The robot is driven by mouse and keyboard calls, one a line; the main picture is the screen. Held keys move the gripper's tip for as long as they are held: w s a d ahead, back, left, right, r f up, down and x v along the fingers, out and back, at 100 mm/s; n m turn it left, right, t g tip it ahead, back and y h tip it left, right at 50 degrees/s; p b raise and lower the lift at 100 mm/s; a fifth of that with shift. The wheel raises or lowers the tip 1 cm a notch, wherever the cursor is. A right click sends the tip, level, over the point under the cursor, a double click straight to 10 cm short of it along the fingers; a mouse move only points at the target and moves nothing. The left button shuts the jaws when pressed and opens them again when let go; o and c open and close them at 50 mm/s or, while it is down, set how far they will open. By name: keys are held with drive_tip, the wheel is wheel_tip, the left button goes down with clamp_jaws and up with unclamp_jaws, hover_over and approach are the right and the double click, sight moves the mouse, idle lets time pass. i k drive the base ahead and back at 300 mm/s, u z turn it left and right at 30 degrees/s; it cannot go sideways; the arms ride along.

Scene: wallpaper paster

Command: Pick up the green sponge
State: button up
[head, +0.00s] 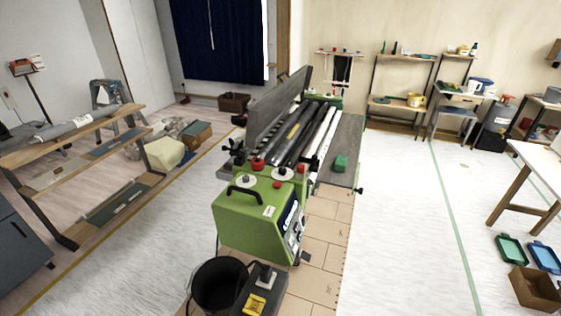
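A small green block that looks like the green sponge (340,162) lies on the grey side table (345,140) of the green wallpaper pasting machine (250,222). It sits near the front right part of that table, to the right of the rollers (305,135). Nothing covers it from this view. My gripper and arm do not show in the head view.
A black bucket (219,286) stands in front of the machine. A wooden rack (75,142) is at the left and a white-topped table (543,162) at the right. Trays (511,249) and a cardboard box (535,291) lie at lower right. The white floor right of the machine is clear.

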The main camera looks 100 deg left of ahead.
sight(340, 163)
drive_tip(key=u, duration=2.4)
drive_tip(key=i, duration=3.8)
drive_tip(key=u, duration=3.05)
